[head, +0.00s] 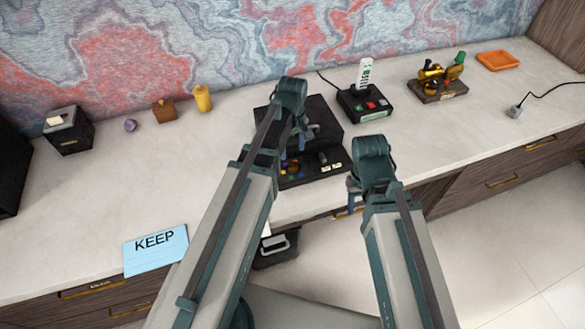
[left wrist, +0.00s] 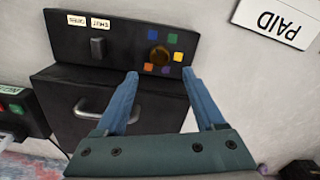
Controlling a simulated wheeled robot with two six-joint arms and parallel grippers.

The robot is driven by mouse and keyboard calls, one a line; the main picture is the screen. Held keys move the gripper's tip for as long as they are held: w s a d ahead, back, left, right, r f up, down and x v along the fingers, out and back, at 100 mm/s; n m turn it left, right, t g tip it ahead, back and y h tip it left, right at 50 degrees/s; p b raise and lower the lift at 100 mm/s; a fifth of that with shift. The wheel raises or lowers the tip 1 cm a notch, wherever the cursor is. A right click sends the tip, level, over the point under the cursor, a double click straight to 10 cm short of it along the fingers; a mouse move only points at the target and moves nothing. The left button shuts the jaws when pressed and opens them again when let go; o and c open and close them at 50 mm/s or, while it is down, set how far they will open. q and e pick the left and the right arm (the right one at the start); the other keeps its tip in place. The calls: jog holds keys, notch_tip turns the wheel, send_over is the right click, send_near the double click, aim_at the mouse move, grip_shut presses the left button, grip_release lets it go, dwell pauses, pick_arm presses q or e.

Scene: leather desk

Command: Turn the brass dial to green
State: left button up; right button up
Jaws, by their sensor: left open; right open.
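The brass dial (left wrist: 159,57) sits on a black control panel (left wrist: 125,50) in the left wrist view. Blue, green (left wrist: 172,38), yellow, purple and orange squares surround it. I cannot tell which colour the dial points to. My left gripper (left wrist: 160,75) is open, its two fingertips spread to either side of the dial at its near side, with nothing between them. In the head view my left gripper (head: 300,136) hangs over the black unit (head: 322,118) and my arm partly hides the panel. My right gripper (head: 353,187) is open and empty, right of the panel.
The panel also carries a dark switch (left wrist: 98,47). A box with a drawer handle (left wrist: 95,112) adjoins it. A button box with a white remote (head: 365,74) stands to the right. A blue KEEP card (head: 155,258) lies front left.

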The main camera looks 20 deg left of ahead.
aim_at(293, 164)
pick_arm(q)
notch_tip(293, 164, down, 7)
jog(key=b, duration=0.6)
grip_shut()
